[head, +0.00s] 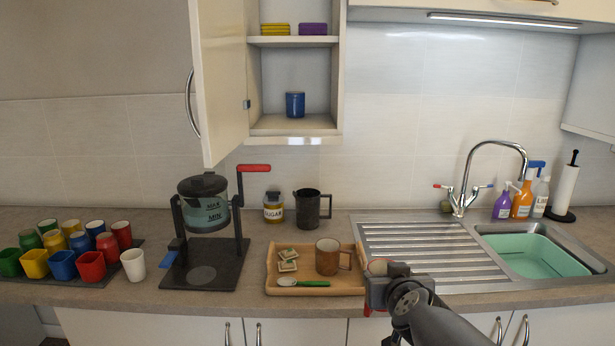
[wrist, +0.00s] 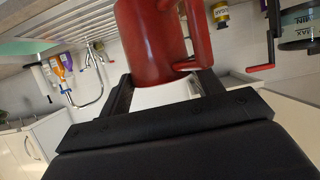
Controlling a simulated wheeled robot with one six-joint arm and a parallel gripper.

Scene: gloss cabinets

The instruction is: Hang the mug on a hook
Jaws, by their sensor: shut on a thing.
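My gripper (head: 385,284) is shut on a red mug (wrist: 152,40), in front of the counter and right of the wooden tray. In the wrist view the mug stands between the two fingers, with its handle on the right side of the picture.
The tray (head: 272,289) holds a brown mug (head: 327,257), a spoon and small packets. A coffee maker (head: 206,212), sugar jar (head: 273,207) and dark jug (head: 312,207) stand behind. The cabinet door (head: 220,75) hangs open. Several coloured cups stand left; the sink (head: 530,252) is right.

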